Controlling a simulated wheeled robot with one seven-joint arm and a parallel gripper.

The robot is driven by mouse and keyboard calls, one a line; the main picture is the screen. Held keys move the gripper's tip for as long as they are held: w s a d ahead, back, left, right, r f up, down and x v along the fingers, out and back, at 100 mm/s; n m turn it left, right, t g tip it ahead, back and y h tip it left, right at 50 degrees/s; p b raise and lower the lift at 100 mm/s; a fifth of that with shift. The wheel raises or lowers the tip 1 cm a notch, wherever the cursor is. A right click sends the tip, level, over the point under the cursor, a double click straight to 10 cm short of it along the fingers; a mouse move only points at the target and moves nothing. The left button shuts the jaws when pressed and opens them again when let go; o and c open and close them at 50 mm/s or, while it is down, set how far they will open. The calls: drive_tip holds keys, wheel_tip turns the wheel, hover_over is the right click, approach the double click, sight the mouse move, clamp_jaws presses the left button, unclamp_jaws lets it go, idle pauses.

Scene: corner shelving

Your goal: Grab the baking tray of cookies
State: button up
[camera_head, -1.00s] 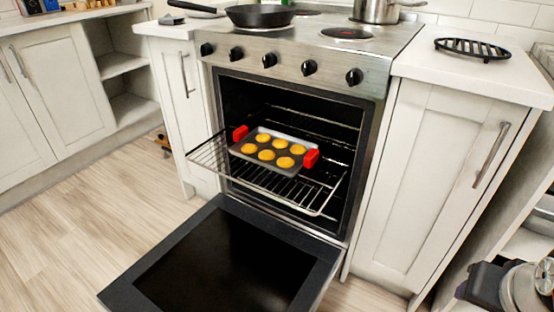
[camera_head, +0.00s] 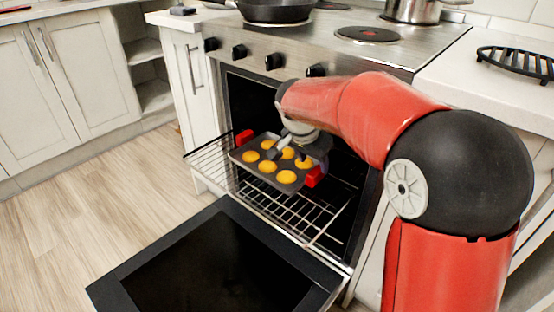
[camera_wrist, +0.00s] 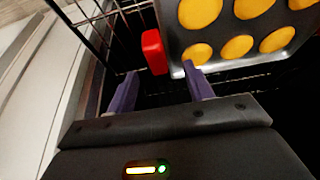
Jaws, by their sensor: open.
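The grey baking tray (camera_head: 244,157) holds several round golden cookies (camera_head: 286,177). It sits on the pulled-out oven rack (camera_head: 211,160) and has a red grip at each end, the left one (camera_head: 245,136) and the right one (camera_head: 314,177). My gripper (camera_head: 278,153) hangs over the tray, partly hidden by my arm in the head view. In the wrist view, my gripper (camera_wrist: 160,88) has its two purple fingers apart. One red grip (camera_wrist: 154,52) lies ahead between the finger directions, and the tray (camera_wrist: 236,65) is to the right with its cookies. Nothing is between the fingers.
The oven door (camera_head: 210,262) hangs open low in front. Above is the stove top with a black pan (camera_head: 275,12) and a steel pot (camera_head: 411,10). A black trivet (camera_head: 515,61) lies on the right counter. Floor at left is clear.

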sight(315, 170)
drive_tip(key=x, duration=0.5)
drive_tip(key=shift+s, duration=0.2)
clamp_jaws()
